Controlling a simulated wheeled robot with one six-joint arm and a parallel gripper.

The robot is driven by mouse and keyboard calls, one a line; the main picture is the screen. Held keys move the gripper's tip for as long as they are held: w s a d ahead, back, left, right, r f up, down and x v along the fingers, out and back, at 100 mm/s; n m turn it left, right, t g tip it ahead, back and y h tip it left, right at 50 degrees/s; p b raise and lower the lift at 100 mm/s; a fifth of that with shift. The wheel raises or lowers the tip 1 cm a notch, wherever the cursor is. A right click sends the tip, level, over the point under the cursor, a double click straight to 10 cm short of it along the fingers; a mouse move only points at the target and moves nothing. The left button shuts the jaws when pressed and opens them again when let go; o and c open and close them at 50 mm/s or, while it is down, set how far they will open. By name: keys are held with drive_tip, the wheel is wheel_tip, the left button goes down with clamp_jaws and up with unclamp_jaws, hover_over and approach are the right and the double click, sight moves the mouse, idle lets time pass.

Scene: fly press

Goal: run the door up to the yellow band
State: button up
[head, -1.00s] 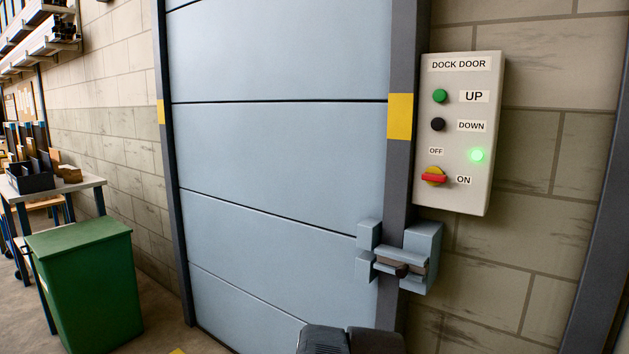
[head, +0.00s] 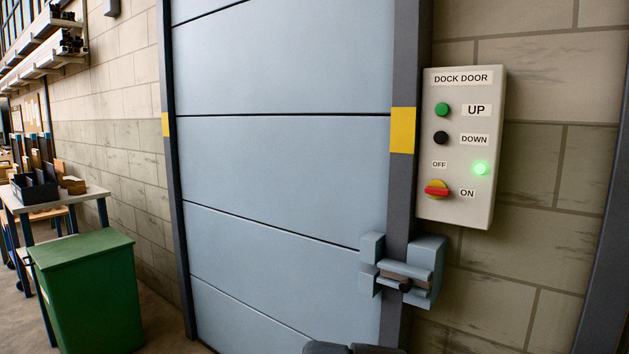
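The pale blue dock door (head: 280,160) fills the middle of the view between dark posts. Its bottom edge is out of view or hidden. A yellow band (head: 403,130) marks the right post, and another yellow band (head: 165,124) marks the left one. The control box (head: 462,205) has a green UP button (head: 442,110), a black DOWN button (head: 441,138) and a lit green lamp (head: 481,168). Its red switch handle (head: 437,190) lies level, beside ON. A latch (head: 425,265) with a dark knob sits at the door's right edge. Dark tops of my gripper (head: 352,349) barely show at the bottom edge.
A green bin (head: 88,295) stands at the lower left, beside a table (head: 60,203) with a dark tray on it. A block wall (head: 530,250) lies behind the control box. A dark upright stands at the far right.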

clamp_jaws()
idle(1.7)
